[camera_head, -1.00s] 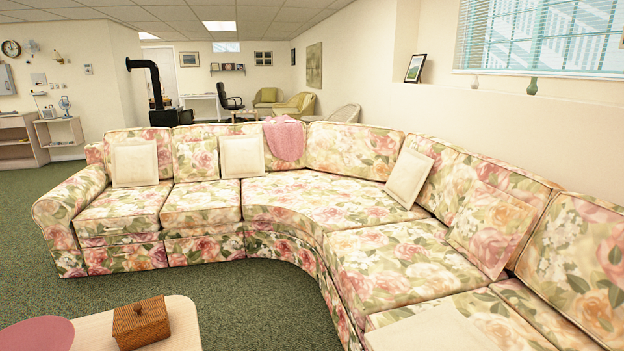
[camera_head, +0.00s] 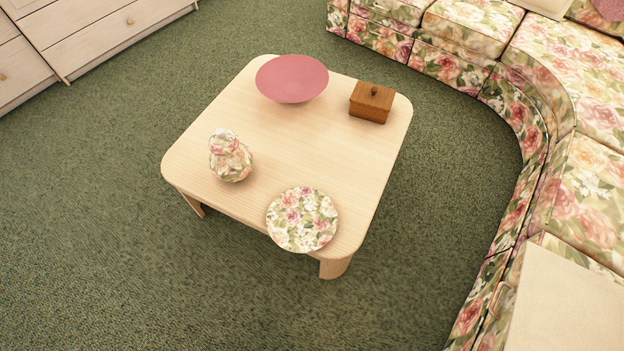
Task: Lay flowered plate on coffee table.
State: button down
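The flowered plate (camera_head: 302,219) is round, with pink roses and green leaves on white. It appears at the near right corner of the pale wooden coffee table (camera_head: 205,150), overlapping the table's near edge in the picture. Whether it lies flat on the top or sits slightly above it I cannot tell for sure. My gripper is not in view, and nothing is seen touching the plate.
On the table stand a pink bowl-like dish (camera_head: 291,78), a brown wooden box (camera_head: 371,102) and a flowered jar (camera_head: 230,158). A flowered sofa (camera_head: 530,110) curves along the right. A pale drawer unit (camera_head: 105,40) is at upper left. Green carpet (camera_head: 110,250) is clear at left and front.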

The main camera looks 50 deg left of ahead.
aim_at(302, 220)
jog(key=k+j+u, duration=0.1)
jog(key=k+u, duration=0.2)
jog(key=k, duration=0.35)
jog(key=u, duration=0.45)
jog(key=i+u, duration=0.15)
jog(key=u, duration=0.7)
jog(key=i+u, duration=0.15)
jog(key=u, duration=0.25)
jog(key=i+l, duration=0.4)
jog(key=i, duration=0.15)
jog(key=i+l+u, duration=0.1)
jog(key=i+l, duration=0.25)
jog(key=i, duration=0.2)
